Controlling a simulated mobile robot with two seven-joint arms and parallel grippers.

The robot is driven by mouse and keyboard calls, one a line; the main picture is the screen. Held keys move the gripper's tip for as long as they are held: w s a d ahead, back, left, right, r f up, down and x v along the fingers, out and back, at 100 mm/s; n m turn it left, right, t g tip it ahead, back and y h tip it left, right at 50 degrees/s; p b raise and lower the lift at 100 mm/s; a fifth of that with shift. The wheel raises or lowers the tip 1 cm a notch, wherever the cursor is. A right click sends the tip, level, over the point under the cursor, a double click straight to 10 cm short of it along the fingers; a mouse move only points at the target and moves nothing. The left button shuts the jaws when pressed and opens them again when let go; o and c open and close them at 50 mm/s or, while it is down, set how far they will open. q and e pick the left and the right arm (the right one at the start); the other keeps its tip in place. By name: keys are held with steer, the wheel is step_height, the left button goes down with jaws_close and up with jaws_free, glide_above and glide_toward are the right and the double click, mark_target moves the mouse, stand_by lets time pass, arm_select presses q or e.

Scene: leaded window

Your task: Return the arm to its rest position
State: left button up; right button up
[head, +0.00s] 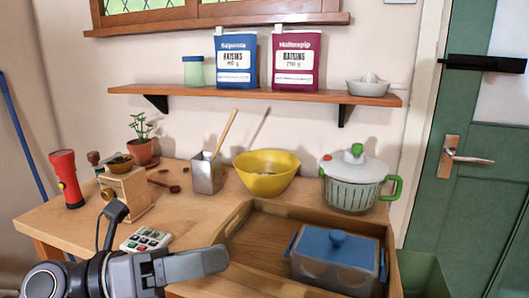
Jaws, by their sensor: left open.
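My left arm comes in from the lower left, and its grey gripper (205,263) points right over the front of the wooden table (80,228). The gripper is open, with nothing visible in it, though its fingers partly overlap from this angle. It shows in front of the table, near the white calculator-like keypad (147,239) and left of the wooden tray (257,247). My right gripper is not in view.
The tray holds a blue-lidded container (337,263). Behind stand a red torch (66,178), coffee grinder (125,195), potted plant (141,150), utensil holder (206,173), yellow bowl (265,175) and salad spinner (352,185). A wall shelf (250,95) holds boxes above; a green door (465,200) is right.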

arm_select(q)
steer(key=w+a+f+n+t+y+p, duration=0.15)
steer(key=a+f+n+t+y, duration=0.45)
steer(key=n, duration=0.9)
steer(key=w+a+f+n+t+y+p, duration=0.1)
steer(key=w+a+f+n+t+y, duration=0.2)
steer(key=f+n+t, duration=0.8)
steer(key=s+a+f+n+g+y+p, duration=0.1)
steer(key=s+a+f+n+g+y, duration=0.1)
steer(key=s+f+n+g, duration=0.3)
steer(key=s+a+f+n+g+y, duration=0.1)
steer(key=s+f+n+g+y, duration=0.4)
steer(key=s+f+n, duration=0.5)
step_height(320, 180, down, 3)
steer(key=shift+s+a+f+n+g+p, duration=0.2)
steer(key=shift+s+a+n+g+p, duration=0.1)
steer(key=shift+a+g+p, duration=0.1)
